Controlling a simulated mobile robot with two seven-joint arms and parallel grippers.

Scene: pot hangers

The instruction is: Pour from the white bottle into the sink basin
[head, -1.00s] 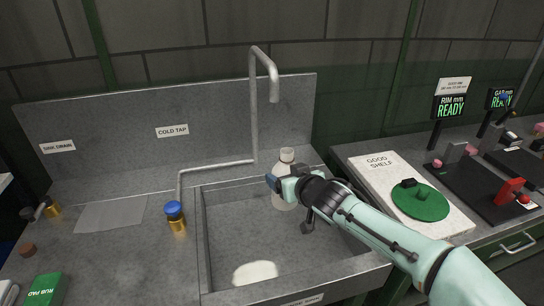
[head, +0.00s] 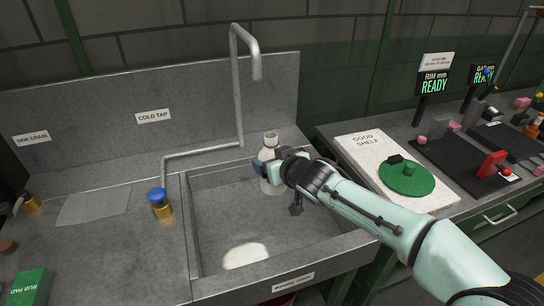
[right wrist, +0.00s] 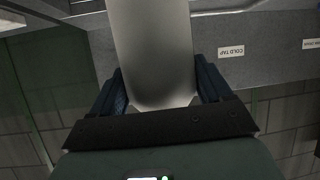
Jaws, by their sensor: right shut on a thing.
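The white bottle (head: 271,150) stands nearly upright over the right back part of the sink basin (head: 215,215), with its open-looking neck at the top. My right gripper (head: 268,172) is shut on the bottle's body from the right and hides part of it. In the right wrist view the bottle (right wrist: 152,50) fills the space between the two dark blue fingers. A pale white patch (head: 245,256) lies on the basin floor near the front; I cannot tell whether it is liquid. No stream shows from the bottle. My left gripper is not in view.
The tall tap spout (head: 256,68) rises behind the basin, close to the bottle. A blue-capped brass valve (head: 160,204) stands left of the basin. A white board (head: 358,152) marked GOOD SHELF holds a green lid (head: 406,180) at the right. A green box (head: 30,286) lies front left.

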